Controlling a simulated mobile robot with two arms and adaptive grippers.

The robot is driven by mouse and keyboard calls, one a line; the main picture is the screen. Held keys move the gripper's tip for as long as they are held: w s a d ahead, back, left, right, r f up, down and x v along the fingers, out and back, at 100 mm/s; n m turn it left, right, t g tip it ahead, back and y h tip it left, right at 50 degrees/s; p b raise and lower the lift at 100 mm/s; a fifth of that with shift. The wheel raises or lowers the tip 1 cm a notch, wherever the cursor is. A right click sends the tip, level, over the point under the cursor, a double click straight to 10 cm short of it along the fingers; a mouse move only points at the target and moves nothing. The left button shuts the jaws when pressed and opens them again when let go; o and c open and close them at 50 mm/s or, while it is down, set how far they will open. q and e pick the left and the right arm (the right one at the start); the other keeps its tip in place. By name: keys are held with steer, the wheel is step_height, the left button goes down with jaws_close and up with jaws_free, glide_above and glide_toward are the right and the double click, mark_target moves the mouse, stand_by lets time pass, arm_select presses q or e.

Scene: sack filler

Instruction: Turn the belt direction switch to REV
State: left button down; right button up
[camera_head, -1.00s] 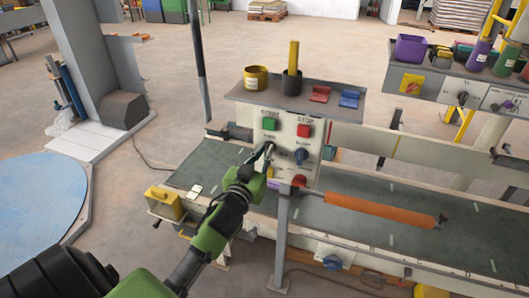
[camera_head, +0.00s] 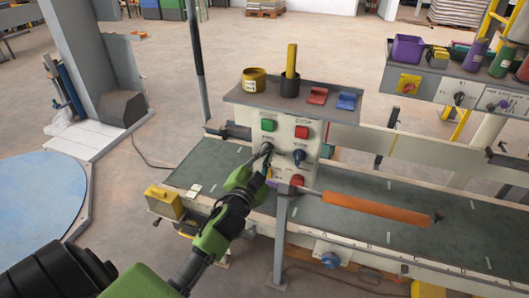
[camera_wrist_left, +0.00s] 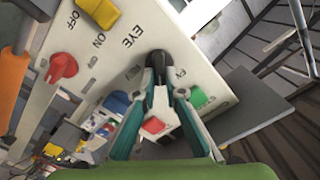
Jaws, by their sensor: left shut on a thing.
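The control panel (camera_head: 284,135) is a pale upright box above the conveyor belt. The black direction switch (camera_wrist_left: 157,60) shows in the left wrist view at the fingertips. My left gripper (camera_head: 266,151) is at the panel's left side, below the green button (camera_head: 268,125). In the left wrist view my left gripper (camera_wrist_left: 159,84) is shut on the switch. The fingers hide much of the knob and its pointer in the head view, and I cannot read its position labels. My right gripper is not in view.
Close by on the panel are a red button (camera_head: 302,132), a blue knob (camera_head: 299,156) and a red knob (camera_head: 297,181). An orange roller (camera_head: 375,208) extends right over the belt (camera_head: 345,180). A shelf (camera_head: 325,104) with cups overhangs the panel.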

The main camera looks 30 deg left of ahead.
arm_select(q)
steer(key=shift+d+f+m+p, duration=0.1)
steer(key=shift+f+m+p, duration=0.05)
steer(key=shift+m, duration=1.5)
steer(key=shift+d+f+m+p, duration=0.1)
steer(key=shift+f+m+p, duration=0.05)
steer(key=shift+m, duration=1.45)
steer(key=shift+f+m+p, duration=0.15)
steer(key=shift+m, duration=1.5)
steer(key=c, duration=2.1)
jaws_free()
steer(key=v, duration=1.2)
steer(key=shift+f, duration=0.15)
